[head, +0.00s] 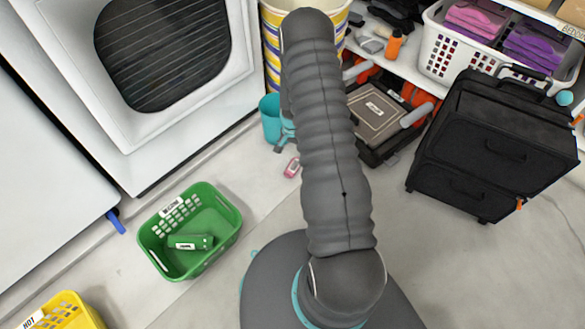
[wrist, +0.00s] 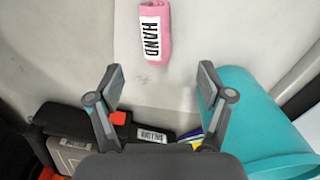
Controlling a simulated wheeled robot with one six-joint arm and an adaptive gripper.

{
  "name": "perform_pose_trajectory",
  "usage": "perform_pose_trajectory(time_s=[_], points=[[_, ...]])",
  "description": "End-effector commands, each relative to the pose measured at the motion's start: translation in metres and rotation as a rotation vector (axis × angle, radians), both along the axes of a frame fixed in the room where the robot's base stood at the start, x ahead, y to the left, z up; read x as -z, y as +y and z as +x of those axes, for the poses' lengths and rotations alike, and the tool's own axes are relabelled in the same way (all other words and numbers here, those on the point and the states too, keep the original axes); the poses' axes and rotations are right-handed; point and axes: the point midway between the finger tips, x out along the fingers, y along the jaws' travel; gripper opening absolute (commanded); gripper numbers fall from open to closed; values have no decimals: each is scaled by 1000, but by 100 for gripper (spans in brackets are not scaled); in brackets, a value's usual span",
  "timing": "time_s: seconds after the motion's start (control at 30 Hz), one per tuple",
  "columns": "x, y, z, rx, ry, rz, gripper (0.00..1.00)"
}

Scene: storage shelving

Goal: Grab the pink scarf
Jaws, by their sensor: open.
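A small rolled pink cloth (wrist: 155,38), taken as the pink scarf, lies on the pale floor at the top of the wrist view. It bears a white label reading HAND. It also shows in the head view (head: 291,167), left of my arm. My gripper (wrist: 160,82) is open and empty, its two fingers spread apart. The cloth lies beyond the fingertips in the wrist view, apart from them. In the head view my arm hides most of the gripper.
A teal bucket (wrist: 254,115) stands right of my gripper in the wrist view. A dark toolbox (head: 380,113) and a black suitcase (head: 492,148) stand to the right. A green basket (head: 160,257) sits left. A white basket (head: 435,58) holds folded pink and purple cloths.

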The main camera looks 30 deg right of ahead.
Motion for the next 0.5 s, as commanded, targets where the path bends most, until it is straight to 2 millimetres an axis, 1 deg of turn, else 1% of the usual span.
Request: perform_pose_trajectory(time_s=[0.03,0.2,0.5], points=[[11,0,-1,0,1,0,79],[34,0,-1,-1,1,0,79],[49,0,-1,-1,0,0,79]])
